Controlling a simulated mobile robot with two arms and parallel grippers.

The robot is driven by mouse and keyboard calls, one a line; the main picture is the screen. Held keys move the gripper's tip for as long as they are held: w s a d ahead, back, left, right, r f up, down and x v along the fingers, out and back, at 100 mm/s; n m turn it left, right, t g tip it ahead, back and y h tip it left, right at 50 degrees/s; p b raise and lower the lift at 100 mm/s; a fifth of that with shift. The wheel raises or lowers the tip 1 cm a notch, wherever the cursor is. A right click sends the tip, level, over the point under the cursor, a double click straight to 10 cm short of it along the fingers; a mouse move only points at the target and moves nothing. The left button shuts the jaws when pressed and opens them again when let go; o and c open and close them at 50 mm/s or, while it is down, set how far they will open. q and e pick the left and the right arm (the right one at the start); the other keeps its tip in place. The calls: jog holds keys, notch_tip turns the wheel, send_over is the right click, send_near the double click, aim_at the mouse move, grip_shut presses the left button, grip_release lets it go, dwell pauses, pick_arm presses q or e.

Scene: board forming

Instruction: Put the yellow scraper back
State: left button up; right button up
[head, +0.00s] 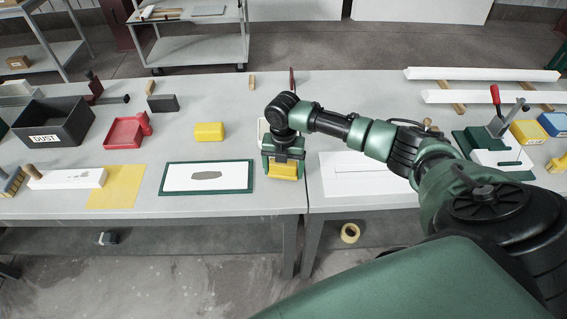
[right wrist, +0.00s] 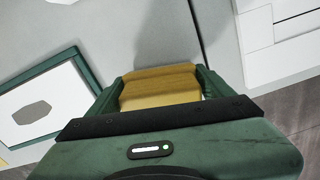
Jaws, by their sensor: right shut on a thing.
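My right gripper (head: 283,160) is above the front edge of the grey table, right of the green-framed board. It is shut on the yellow scraper (head: 284,171), whose yellow body shows below the gripper. In the right wrist view the scraper (right wrist: 160,88) sits between the two green fingers; its far end is hidden by the gripper body. I cannot tell whether it touches the table. My left gripper is not in view.
A green-framed white board (head: 243,189) with a grey patch lies to the left. A yellow block (head: 209,131), a red dustpan-like tray (head: 124,132) and a black DUST bin (head: 82,124) are further left. White sheets (head: 355,190) lie to the right.

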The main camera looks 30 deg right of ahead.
jog(key=shift+f, duration=0.3)
jog(key=o, duration=1.4)
jog(key=shift+r, duration=0.1)
notch_tip(320, 180, up, 8)
jog(key=shift+f+b, duration=0.15)
jog(key=shift+b, duration=1.05)
